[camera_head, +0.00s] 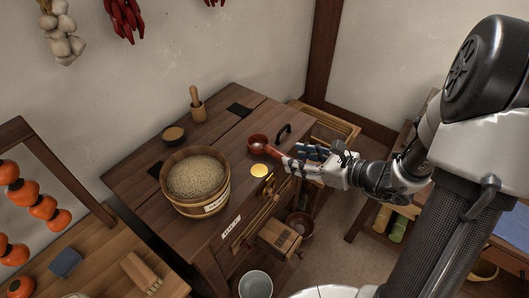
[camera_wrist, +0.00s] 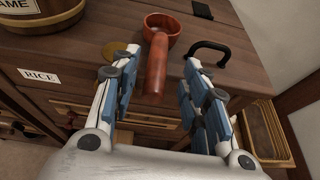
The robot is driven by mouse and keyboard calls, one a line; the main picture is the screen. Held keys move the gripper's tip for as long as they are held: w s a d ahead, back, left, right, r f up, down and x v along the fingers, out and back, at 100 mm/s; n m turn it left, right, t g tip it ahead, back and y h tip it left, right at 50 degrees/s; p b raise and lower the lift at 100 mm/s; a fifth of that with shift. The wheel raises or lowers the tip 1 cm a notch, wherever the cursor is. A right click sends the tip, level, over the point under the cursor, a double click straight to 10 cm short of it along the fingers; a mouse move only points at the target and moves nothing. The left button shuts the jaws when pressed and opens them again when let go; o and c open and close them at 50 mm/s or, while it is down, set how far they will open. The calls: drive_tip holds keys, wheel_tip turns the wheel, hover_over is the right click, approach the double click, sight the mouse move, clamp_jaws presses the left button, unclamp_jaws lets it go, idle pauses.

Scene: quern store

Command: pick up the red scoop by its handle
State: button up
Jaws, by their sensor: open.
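The red scoop (camera_head: 258,143) lies on the wooden table top near its right front edge. In the wrist view its round bowl (camera_wrist: 165,25) is farther off and its handle (camera_wrist: 156,65) points toward my gripper. My gripper (camera_wrist: 157,72) is open, with one finger on each side of the handle and a gap on both sides. In the head view my gripper (camera_head: 287,156) reaches in from the right at the table edge, and the fingers partly hide the handle.
A wooden tub of grain (camera_head: 183,208) stands left of the scoop. A yellow disc (camera_head: 259,170) lies beside the handle. A black curved handle (camera_wrist: 207,50) stands right of the scoop, close to the right finger. A mortar and pestle (camera_head: 197,107) stands at the back.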

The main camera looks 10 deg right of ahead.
sight(282, 154)
drive_tip(key=shift+r+b+x, duration=0.2)
drive_tip(key=shift+b+x, duration=0.8)
drive_tip(key=shift+x, duration=2.1)
drive_tip(key=shift+a, duration=0.1)
clamp_jaws()
